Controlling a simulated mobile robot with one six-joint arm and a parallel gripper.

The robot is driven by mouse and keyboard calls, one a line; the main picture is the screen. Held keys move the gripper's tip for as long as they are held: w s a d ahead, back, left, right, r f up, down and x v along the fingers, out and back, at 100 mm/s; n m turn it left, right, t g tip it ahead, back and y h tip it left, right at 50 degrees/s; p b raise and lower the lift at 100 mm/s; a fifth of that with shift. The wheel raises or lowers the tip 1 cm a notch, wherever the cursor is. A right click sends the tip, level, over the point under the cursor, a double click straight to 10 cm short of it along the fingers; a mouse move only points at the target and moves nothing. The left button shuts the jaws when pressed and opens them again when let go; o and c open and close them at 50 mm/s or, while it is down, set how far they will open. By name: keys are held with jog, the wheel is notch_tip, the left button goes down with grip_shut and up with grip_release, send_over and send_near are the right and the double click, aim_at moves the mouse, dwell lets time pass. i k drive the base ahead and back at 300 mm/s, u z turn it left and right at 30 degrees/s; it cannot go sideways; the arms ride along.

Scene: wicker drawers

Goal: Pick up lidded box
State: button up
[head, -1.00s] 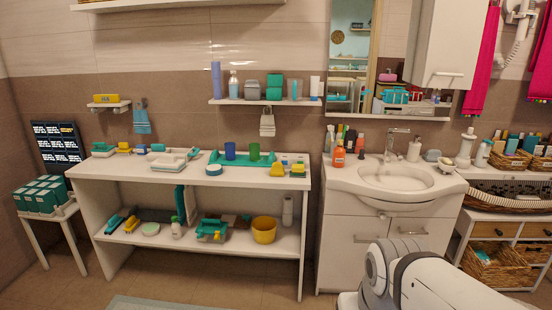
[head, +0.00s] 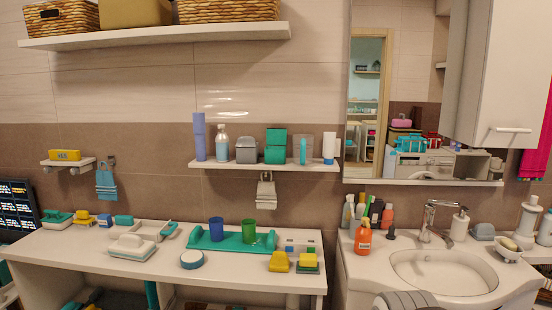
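A grey box (head: 246,150) with what looks like a lid stands on the small white wall shelf (head: 263,167). A teal box (head: 275,145), which looks stacked or lidded, stands just right of it on the same shelf. I cannot tell for sure which one is the lidded box. My gripper is not in view; only a grey part of my arm shows at the bottom edge, in front of the sink cabinet.
On the shelf, a purple cylinder (head: 199,137) and a clear bottle (head: 221,143) stand left of the boxes. A grey holder (head: 303,148) and a white bottle (head: 329,147) stand right. Below is a cluttered white counter (head: 70,246). A basket shelf (head: 155,33) hangs above.

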aim_at(274, 155)
jog(key=u, duration=1.4)
jog(key=i, duration=2)
jog(key=z, duration=2.8)
